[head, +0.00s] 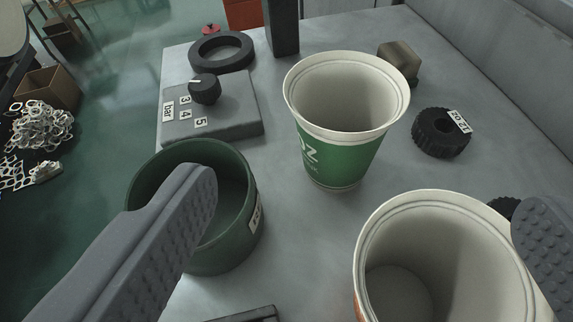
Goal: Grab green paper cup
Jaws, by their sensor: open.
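The green paper cup (341,158) stands upright on the grey table in the upper middle of the head view. It has a white rim, white lettering and an open, empty-looking mouth. My gripper (365,205) is open, with one studded finger at the lower left and the other at the right edge. The green cup is apart from both fingers, beyond them. A second white-rimmed paper cup (402,290), with a bit of orange on its side, stands nearer, close to the right finger. I cannot tell whether they touch.
A dark green round container (240,240) is partly behind the left finger. A grey dial panel (235,118), black ring (222,52), dark post (281,28), black labelled knob (440,133) and small brown block (399,62) surround the green cup.

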